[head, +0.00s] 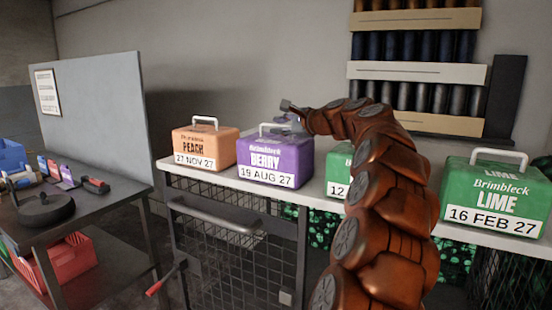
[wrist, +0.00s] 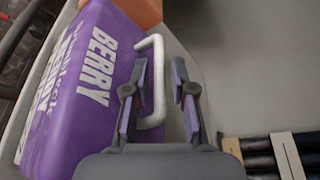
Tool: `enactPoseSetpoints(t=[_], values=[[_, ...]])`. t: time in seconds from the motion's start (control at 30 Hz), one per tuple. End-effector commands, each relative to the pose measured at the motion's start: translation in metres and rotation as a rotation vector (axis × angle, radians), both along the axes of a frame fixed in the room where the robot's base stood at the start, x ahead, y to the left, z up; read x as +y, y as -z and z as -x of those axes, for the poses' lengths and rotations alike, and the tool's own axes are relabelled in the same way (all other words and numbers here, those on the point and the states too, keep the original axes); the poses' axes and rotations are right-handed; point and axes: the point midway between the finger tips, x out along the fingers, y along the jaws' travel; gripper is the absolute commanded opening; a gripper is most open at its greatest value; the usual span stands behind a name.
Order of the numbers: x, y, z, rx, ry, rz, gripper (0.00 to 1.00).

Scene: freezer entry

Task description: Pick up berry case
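The berry case (head: 275,160) is a purple box with a white top handle, labelled "BERRY" and "19 AUG 27". It stands upright on the white shelf (head: 325,190). My gripper (head: 287,107) is just above its top, at the right end of the handle. In the wrist view my gripper (wrist: 159,68) is open, with a gap between its two fingers. The handle's white bar (wrist: 159,75) shows in that gap, nearer the left finger. The left finger covers part of the handle. I cannot tell whether they touch. The purple case (wrist: 80,85) fills the left side.
An orange peach case (head: 205,148) stands left of the berry case. A green case (head: 338,165), partly hidden by my arm, and a green lime case (head: 490,195) stand to the right. A rack of dark cylinders (head: 415,97) is behind. A dark table (head: 90,210) is at left.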

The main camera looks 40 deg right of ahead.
Motion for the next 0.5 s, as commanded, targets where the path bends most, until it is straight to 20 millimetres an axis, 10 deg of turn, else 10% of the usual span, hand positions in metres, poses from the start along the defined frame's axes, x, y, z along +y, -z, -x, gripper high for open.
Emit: enactPoseSetpoints(t=[0.5], values=[[0.000, 0.004, -0.019, 0.001, -0.002, 0.000, 0.12]])
